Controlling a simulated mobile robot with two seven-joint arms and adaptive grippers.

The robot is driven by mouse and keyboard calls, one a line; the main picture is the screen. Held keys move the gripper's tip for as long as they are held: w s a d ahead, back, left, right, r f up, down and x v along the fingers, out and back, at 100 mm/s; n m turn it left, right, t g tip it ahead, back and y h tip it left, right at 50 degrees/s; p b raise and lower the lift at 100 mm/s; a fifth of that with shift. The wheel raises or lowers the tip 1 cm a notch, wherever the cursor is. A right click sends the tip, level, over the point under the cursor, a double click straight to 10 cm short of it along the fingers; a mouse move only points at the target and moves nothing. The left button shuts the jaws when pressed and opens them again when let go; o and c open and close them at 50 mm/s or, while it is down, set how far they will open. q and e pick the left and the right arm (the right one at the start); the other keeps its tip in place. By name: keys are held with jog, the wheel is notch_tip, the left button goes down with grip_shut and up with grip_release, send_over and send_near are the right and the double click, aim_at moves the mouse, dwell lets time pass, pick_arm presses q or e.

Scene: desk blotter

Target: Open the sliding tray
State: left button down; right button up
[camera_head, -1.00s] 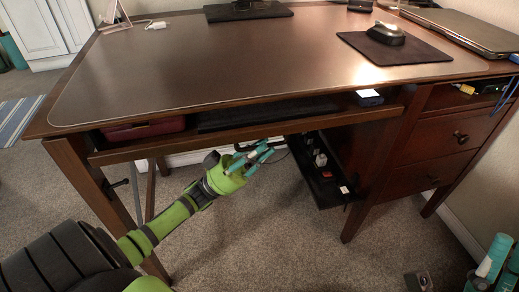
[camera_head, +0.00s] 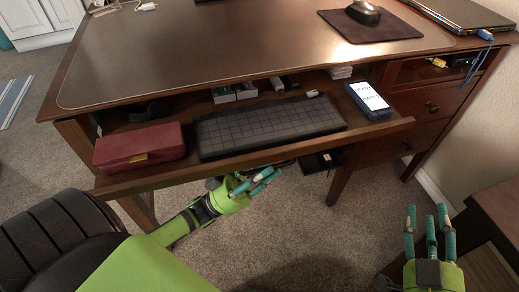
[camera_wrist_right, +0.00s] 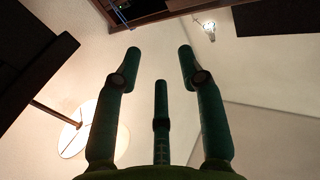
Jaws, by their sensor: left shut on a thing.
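The sliding tray (camera_head: 345,142) is pulled out from under the desk top, with its wooden front rail toward me. It holds a black keyboard, a red box and a phone. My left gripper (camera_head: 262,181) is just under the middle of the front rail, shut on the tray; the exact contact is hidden. My right gripper (camera_head: 430,212) is open and empty, with its fingers pointing up, at the lower right, apart from the tray. Its spread fingers also show in the right wrist view (camera_wrist_right: 160,75).
On the tray lie the red box (camera_head: 138,146), the keyboard (camera_head: 265,127), the phone (camera_head: 370,101) and small boxes (camera_head: 235,93). A mouse (camera_head: 364,12) and laptop (camera_head: 470,14) are on the desk (camera_head: 200,50). Drawers (camera_head: 420,108) stand at right. Carpet (camera_head: 310,225) in front is clear.

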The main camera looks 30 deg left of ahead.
pick_arm(q)
jog(key=s+d+p, duration=0.2)
jog(key=s+d, duration=0.3)
jog(key=d, duration=0.1)
jog(key=shift+s+d+p, duration=0.3)
pick_arm(e)
jog(key=s+d+f+g+h, duration=0.2)
jog(key=s+d+f+g, duration=0.1)
jog(key=f+g, duration=0.2)
jog(key=s+d+f+m+g+h, duration=0.1)
jog(key=s+d+f+g+h, duration=0.1)
jog(key=f, duration=0.8)
jog(key=s+d+g, duration=0.1)
jog(key=s+g, duration=0.1)
jog(key=shift+s+d+f+m+g, duration=0.15)
jog(key=shift+s+f+m+g, duration=0.15)
jog(key=shift+g, duration=0.1)
pick_arm(q)
jog(key=c, duration=1.2)
grip_release()
jog(key=v, duration=1.2)
